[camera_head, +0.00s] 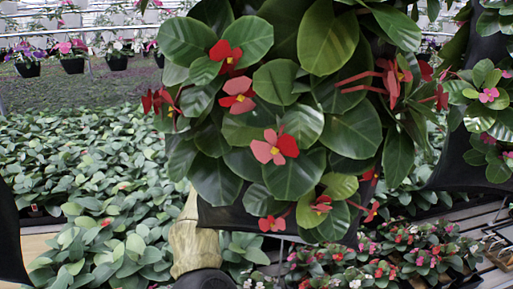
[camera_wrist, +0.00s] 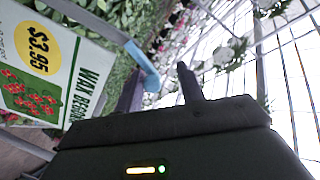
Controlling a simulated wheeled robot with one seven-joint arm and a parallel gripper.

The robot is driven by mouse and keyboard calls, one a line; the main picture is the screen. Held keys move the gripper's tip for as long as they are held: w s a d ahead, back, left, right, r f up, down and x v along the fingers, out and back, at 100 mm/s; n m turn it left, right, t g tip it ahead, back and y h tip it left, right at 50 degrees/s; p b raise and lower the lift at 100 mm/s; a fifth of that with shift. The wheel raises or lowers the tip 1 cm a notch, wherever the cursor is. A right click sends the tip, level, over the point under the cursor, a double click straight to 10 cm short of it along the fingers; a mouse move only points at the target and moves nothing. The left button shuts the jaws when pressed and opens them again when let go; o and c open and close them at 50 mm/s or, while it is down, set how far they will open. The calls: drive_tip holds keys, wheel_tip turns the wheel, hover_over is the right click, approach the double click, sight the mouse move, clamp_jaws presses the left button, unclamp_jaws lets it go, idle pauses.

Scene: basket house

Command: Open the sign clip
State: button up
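In the wrist view, a white price sign (camera_wrist: 75,72) stands tilted at the left, with a yellow "$3.95" disc, red flowers and partly cut-off lettering. A light-blue piece (camera_wrist: 143,62), which looks like the sign clip, runs along a grey strip at the sign's upper right edge. My gripper (camera_wrist: 160,70) is open, with its two dark fingers apart. The end of the blue piece lies at the left fingertip, toward the gap; I cannot tell whether they touch. The clip's jaws cannot be made out. Neither the sign nor my gripper shows in the head view.
A hanging pot (camera_head: 275,221) with large leaves and red flowers fills the middle of the head view. Leafy plants (camera_head: 95,180) cover the left, and flowering plants (camera_head: 395,255) stand lower right. Wire or frame bars (camera_wrist: 290,75) show against bright light in the wrist view.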

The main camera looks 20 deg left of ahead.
drive_tip(key=r+p, duration=0.3)
drive_tip(key=shift+s+a+r, duration=0.15)
drive_tip(key=shift+a, duration=0.15)
drive_tip(key=shift+a+f+b, duration=0.1)
drive_tip(key=shift+f+b, duration=0.2)
drive_tip(key=shift+b, duration=0.15)
idle(0.5)
drive_tip(key=s+b, duration=0.6)
drive_tip(key=shift+s+a+f+b, duration=0.15)
drive_tip(key=shift+s+a+b, duration=0.15)
drive_tip(key=shift+a+b, duration=0.1)
